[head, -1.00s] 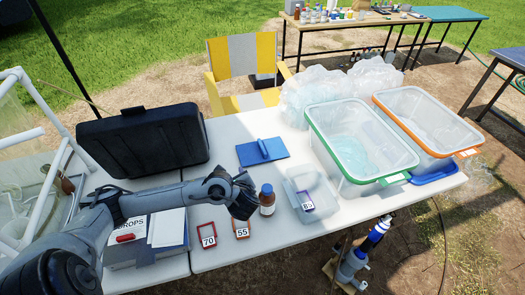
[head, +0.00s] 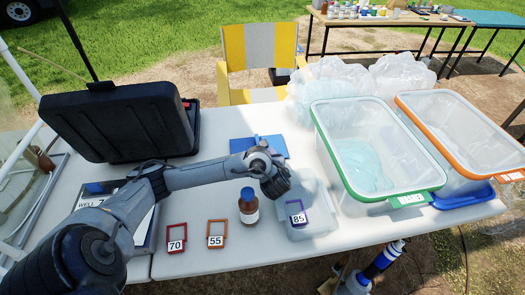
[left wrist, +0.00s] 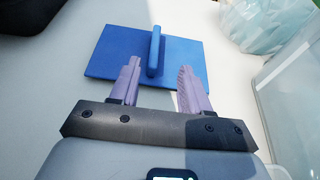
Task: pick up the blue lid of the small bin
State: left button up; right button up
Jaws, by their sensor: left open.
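The flat blue lid (head: 240,145) with a raised bar handle lies on the white table behind the small clear bin (head: 320,222). My left gripper (head: 272,172) is over the back of that bin and hides part of the lid in the head view. In the left wrist view the lid (left wrist: 108,52) lies ahead of my open, empty left gripper (left wrist: 160,72). Its bar handle (left wrist: 155,50) lines up with the gap between the fingers, closer to the left finger. I cannot tell how high the fingers are above it.
A brown bottle (head: 249,206) stands left of the small bin, near number frames 70 (head: 176,238) and 55 (head: 217,234). A large green-rimmed bin (head: 370,170) stands to the right. A black case (head: 120,122) stands at left, a yellow-striped chair (head: 260,48) behind.

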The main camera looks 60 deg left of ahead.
pick_arm(q)
jog(key=b+x, duration=0.2)
jog(key=x, duration=0.1)
jog(key=shift+s+a+f, duration=0.1)
jog(key=shift+a+f, duration=0.2)
jog(key=shift+f, duration=0.05)
jog(key=shift+a+f+b, duration=0.1)
jog(key=shift+a+b, duration=0.2)
jog(key=shift+b, duration=0.15)
jog(key=shift+w+a, duration=0.25)
jog(key=shift+w, duration=0.05)
jog(key=shift+a+f+b, duration=0.25)
jog(key=shift+f+b, duration=0.05)
jog(key=shift+b, duration=0.35)
jog(key=b+x, duration=0.3)
jog(key=b, duration=0.1)
jog(key=shift+a+f, duration=0.1)
jog(key=shift+f, duration=0.2)
jog(key=shift+w+a+b, duration=0.15)
jog(key=shift+a+b, duration=0.3)
jog(key=shift+a, duration=0.05)
grip_shut()
